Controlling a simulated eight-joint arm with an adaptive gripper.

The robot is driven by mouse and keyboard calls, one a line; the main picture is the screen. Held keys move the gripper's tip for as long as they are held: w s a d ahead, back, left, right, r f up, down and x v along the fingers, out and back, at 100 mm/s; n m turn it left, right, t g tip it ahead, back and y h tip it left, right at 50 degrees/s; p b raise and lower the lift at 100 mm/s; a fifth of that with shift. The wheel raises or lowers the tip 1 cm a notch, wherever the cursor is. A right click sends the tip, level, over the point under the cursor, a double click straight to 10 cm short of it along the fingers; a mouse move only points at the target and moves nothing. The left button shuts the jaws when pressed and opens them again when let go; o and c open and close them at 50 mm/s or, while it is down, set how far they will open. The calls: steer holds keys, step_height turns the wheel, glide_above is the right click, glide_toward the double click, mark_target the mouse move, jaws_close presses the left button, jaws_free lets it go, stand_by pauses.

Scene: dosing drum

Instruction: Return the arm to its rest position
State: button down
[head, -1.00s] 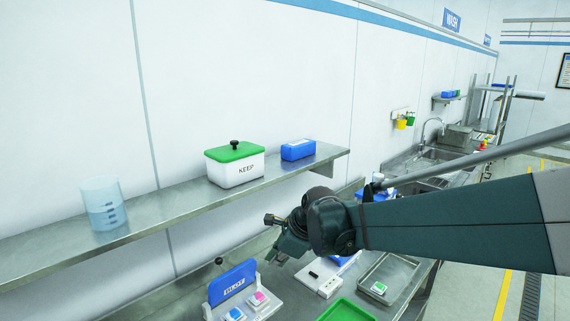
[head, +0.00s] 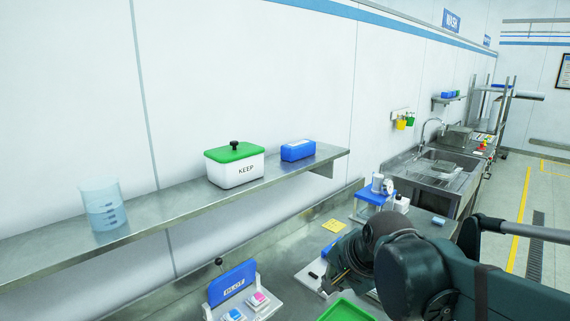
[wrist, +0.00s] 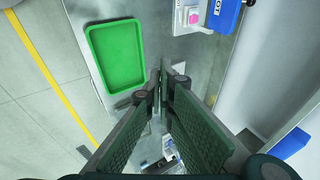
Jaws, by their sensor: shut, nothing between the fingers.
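My arm reaches in from the right in the head view, low over the steel counter (head: 284,241). In the wrist view my gripper (wrist: 163,75) is shut, its fingertips together with nothing between them. It hangs above the counter beside the green tray (wrist: 117,55), apart from it.
A blue-and-white device (head: 376,192) stands behind my arm. The wall shelf (head: 150,215) carries a beaker (head: 104,205), a KEEP box (head: 236,168) and a blue box (head: 298,150).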

steer(key=s+d+f+n+t+h, duration=0.1)
steer(key=s+d+f+n+h, duration=0.1)
steer(key=s+d+n, duration=0.8)
steer(key=shift+s+f, duration=0.45)
steer(key=shift+s, duration=1.65)
